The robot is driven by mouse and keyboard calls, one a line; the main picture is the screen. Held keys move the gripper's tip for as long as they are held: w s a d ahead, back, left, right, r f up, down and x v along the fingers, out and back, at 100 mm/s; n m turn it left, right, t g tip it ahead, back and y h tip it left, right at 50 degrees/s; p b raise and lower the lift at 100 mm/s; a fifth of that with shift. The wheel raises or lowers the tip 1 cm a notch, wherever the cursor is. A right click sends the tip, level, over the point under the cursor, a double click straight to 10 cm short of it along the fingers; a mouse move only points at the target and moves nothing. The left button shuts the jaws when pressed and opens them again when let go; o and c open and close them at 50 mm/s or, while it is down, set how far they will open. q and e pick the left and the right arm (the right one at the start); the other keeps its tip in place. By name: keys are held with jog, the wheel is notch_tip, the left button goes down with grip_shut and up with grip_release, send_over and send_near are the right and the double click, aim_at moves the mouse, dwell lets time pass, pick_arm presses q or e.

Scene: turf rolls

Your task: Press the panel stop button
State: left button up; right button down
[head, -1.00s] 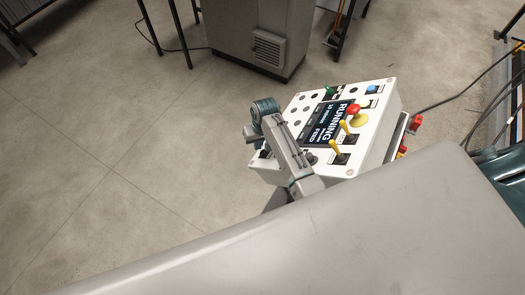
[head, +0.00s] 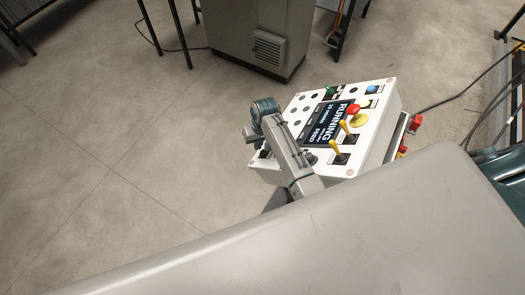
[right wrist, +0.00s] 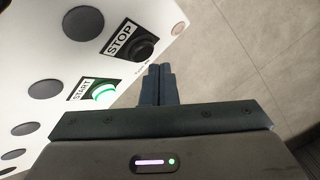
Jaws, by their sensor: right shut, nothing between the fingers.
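The control panel (head: 360,150) is a white box with a screen reading RUNNING. In the right wrist view, the black round STOP button (right wrist: 143,47) sits near the panel's corner beside its STOP label. The START button (right wrist: 104,93), lit green, is below and left of it. My right gripper (right wrist: 158,72) is shut and empty. Its fingertips appear just below and right of the STOP button; I see no clear contact, and the gap in depth cannot be told. In the head view my right arm covers the panel's left part. My left gripper is not in view.
A red knob (head: 353,109) on a yellow base, yellow levers (head: 338,157) and a blue button (head: 372,89) stand on the panel. A grey cabinet (head: 258,30) is behind it. Cables run on the right. The floor (head: 130,140) to the left is clear.

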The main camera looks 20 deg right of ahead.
jog(key=shift+f, duration=0.1)
dwell(0.6)
jog(key=shift+s+d+f, duration=0.2)
jog(key=shift+f, duration=0.05)
jog(key=shift+s+d+f, duration=0.15)
jog(key=shift+s+f, duration=0.15)
jog(key=shift+f, duration=0.05)
dwell(0.9)
jog(key=shift+w+a+r, duration=0.35)
jog(key=shift+w+r, duration=0.1)
jog(key=shift+r, duration=0.2)
jog(key=w+r, duration=0.1)
jog(key=a+r, duration=0.1)
jog(key=w+a+r, duration=0.1)
jog(key=r, duration=0.1)
jog(key=shift+w, duration=0.3)
jog(key=shift+f, duration=0.1)
dwell(0.8)
